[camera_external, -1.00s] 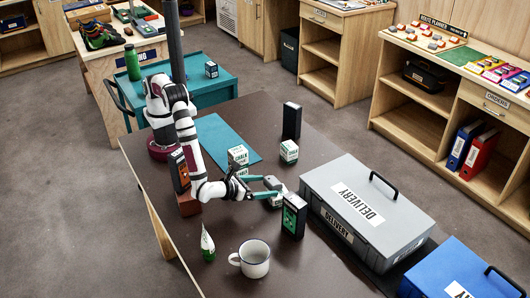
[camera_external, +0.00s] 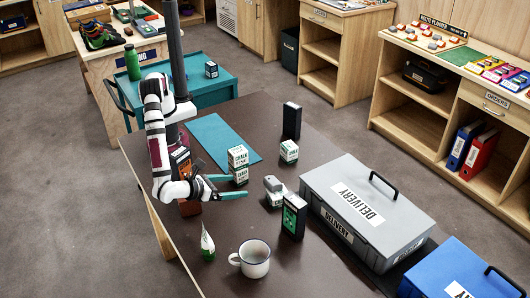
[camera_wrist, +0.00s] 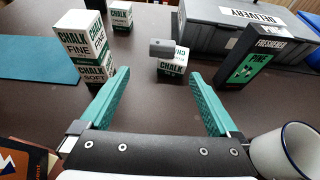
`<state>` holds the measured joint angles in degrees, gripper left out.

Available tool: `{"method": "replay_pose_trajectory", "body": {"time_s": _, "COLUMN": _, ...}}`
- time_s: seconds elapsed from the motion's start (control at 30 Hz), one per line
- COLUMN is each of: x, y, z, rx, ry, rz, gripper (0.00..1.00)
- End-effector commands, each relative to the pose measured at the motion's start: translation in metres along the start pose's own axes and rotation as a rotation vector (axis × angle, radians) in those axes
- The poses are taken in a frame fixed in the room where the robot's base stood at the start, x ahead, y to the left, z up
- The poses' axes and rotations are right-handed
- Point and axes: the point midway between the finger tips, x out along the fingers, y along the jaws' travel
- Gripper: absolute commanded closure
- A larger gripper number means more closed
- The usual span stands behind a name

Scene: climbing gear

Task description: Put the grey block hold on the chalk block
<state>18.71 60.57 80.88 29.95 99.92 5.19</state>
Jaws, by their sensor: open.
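The grey block hold (camera_external: 272,183) rests on top of a small white and green chalk block (camera_external: 275,198) in the middle of the table. The wrist view shows the hold (camera_wrist: 161,47) overhanging the chalk block (camera_wrist: 172,68) on its left. My gripper (camera_external: 240,186) is open and empty. It is to the left of the chalk block and apart from it. In the wrist view its two teal fingers (camera_wrist: 158,78) have the hold and chalk block ahead, beyond their tips.
Two stacked chalk boxes (camera_external: 239,165) stand close beside my gripper. A black air freshener box (camera_external: 294,217) is just right of the chalk block. A white mug (camera_external: 253,258) and green-white bottle (camera_external: 207,245) stand nearer. A grey delivery box (camera_external: 398,223) is at right.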

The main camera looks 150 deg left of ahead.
Motion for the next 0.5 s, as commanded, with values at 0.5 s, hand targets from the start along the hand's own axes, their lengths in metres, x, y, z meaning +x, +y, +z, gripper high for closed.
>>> {"method": "replay_pose_trajectory", "body": {"time_s": 0.5, "x": -0.054, "y": 0.277, "z": 0.132, "rx": -0.827, "ry": 0.762, "rz": 0.489, "gripper": 0.04}}
